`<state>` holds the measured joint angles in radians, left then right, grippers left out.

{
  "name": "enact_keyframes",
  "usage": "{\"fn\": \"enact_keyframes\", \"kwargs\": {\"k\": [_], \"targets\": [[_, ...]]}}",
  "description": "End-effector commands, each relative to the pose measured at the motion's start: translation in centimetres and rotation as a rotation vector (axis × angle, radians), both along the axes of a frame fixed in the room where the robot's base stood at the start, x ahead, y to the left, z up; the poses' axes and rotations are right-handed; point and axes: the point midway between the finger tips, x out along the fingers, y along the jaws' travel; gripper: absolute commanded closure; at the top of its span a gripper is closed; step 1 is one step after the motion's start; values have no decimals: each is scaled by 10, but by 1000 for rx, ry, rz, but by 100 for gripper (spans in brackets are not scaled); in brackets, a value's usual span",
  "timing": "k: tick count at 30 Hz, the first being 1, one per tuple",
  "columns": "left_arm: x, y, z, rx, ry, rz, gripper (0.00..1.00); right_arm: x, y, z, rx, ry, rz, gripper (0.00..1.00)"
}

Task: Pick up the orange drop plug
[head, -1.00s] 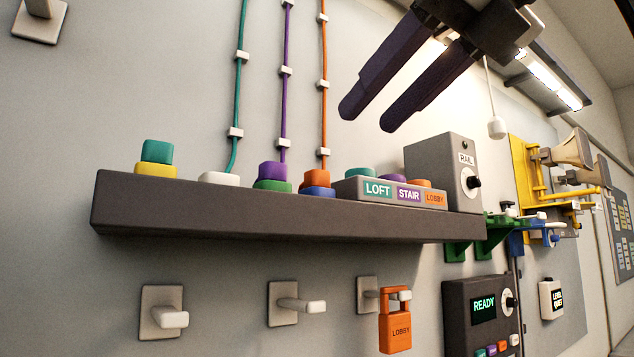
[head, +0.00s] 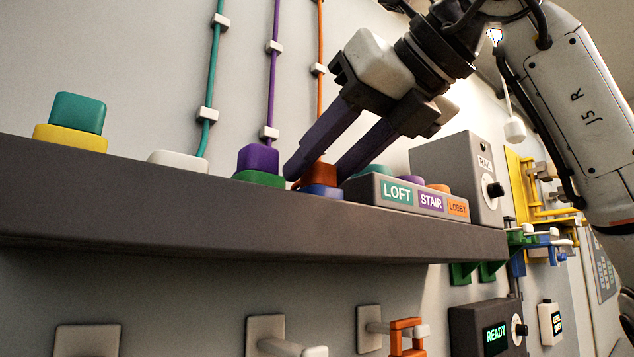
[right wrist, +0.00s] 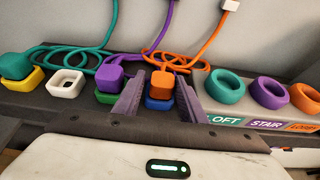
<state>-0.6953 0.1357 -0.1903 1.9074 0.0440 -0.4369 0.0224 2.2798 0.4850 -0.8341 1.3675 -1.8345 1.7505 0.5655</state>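The orange drop plug (head: 320,173) sits in a blue socket (head: 322,191) on the grey shelf, with an orange cord behind it. My right gripper (head: 317,171) is open, with its purple fingers pointing down on either side of the orange plug. In the right wrist view the orange plug (right wrist: 162,80) stands between the two fingers (right wrist: 160,88), with the blue socket (right wrist: 158,104) below it. The fingers look apart from the plug. My left gripper is in neither current view.
A purple plug (head: 258,159) in a green socket stands close left of my fingers. Farther left are an empty white socket (head: 178,161) and a teal plug (head: 78,112) in a yellow socket. The LOFT, STAIR, LOBBY block (head: 411,196) with coloured rings is close right.

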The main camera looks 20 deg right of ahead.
Motion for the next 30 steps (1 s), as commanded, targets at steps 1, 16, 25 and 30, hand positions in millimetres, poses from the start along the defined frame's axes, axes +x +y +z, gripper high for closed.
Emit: {"fn": "enact_keyframes", "kwargs": {"k": [1, 16, 25, 30], "targets": [[0, 0, 2, 0, 1, 0, 69, 5, 1, -1, -2, 2, 0, 62], [9, 0, 18, -1, -16, 0, 69, 48, 14, -15, 1, -2, 0, 62], [10, -1, 19, -1, -19, 0, 69, 48, 14, -15, 0, -1, 0, 93], [8, -1, 18, -1, -17, 1, 69, 48, 14, -15, 1, -2, 0, 95]]}}
